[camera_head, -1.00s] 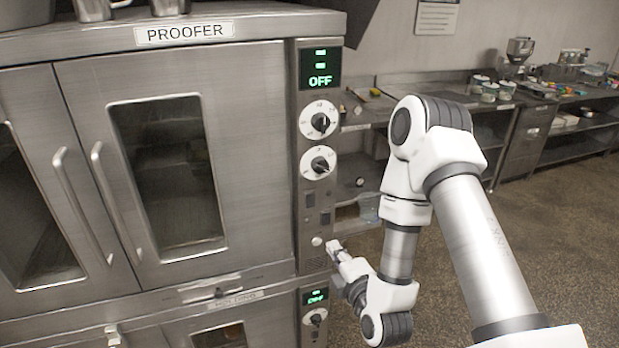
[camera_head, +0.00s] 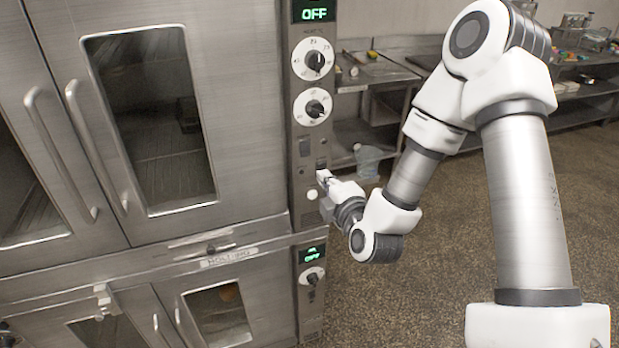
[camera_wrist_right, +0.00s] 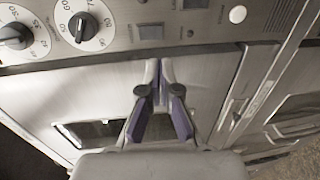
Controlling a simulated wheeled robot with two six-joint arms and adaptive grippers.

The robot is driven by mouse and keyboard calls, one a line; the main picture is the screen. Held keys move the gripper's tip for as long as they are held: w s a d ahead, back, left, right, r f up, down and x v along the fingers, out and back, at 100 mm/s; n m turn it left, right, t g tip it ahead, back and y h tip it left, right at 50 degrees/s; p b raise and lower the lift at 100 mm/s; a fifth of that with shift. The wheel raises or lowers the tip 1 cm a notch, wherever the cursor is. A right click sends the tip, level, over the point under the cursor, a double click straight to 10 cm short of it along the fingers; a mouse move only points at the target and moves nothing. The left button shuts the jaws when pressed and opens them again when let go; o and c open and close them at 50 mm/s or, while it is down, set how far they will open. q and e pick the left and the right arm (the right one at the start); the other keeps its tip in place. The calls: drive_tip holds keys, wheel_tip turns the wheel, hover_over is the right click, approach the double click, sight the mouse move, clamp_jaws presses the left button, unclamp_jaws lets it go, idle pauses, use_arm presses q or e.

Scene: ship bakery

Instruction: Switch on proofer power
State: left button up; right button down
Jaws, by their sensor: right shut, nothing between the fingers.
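The proofer's control panel (camera_head: 300,120) is a narrow steel strip beside its doors. Its display (camera_head: 314,14) reads OFF in green. Below are two white dials (camera_head: 313,60), small dark square switches (camera_head: 305,147) and a round white button (camera_head: 312,194). My right gripper (camera_head: 322,176) is shut and empty at the panel's right edge, beside the lower switch area and slightly above the white button; contact cannot be told. In the wrist view, its purple-padded fingers (camera_wrist_right: 160,66) are together, below a dark switch (camera_wrist_right: 151,31). The white button (camera_wrist_right: 238,14) is to the right. My left gripper is not in view.
A second oven unit sits below, with its own green display (camera_head: 312,254) and dial (camera_head: 313,275). Long door handles (camera_head: 95,145) stick out to the left. A steel bench (camera_head: 380,72) stands behind my right arm. The floor at right is open.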

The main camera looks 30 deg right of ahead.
sight(306, 155)
drive_tip(key=b+x, duration=0.2)
drive_tip(key=x, duration=0.8)
drive_tip(key=shift+w, duration=0.1)
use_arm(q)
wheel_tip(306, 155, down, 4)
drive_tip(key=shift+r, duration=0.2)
use_arm(e)
drive_tip(key=shift+w+f+b, duration=0.15)
drive_tip(key=shift+f+b, duration=0.25)
drive_tip(key=shift+b, duration=0.4)
drive_tip(key=shift+r, duration=0.3)
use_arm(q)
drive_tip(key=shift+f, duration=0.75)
use_arm(e)
drive_tip(key=shift+w, duration=0.1)
drive_tip(key=shift+t, duration=0.3)
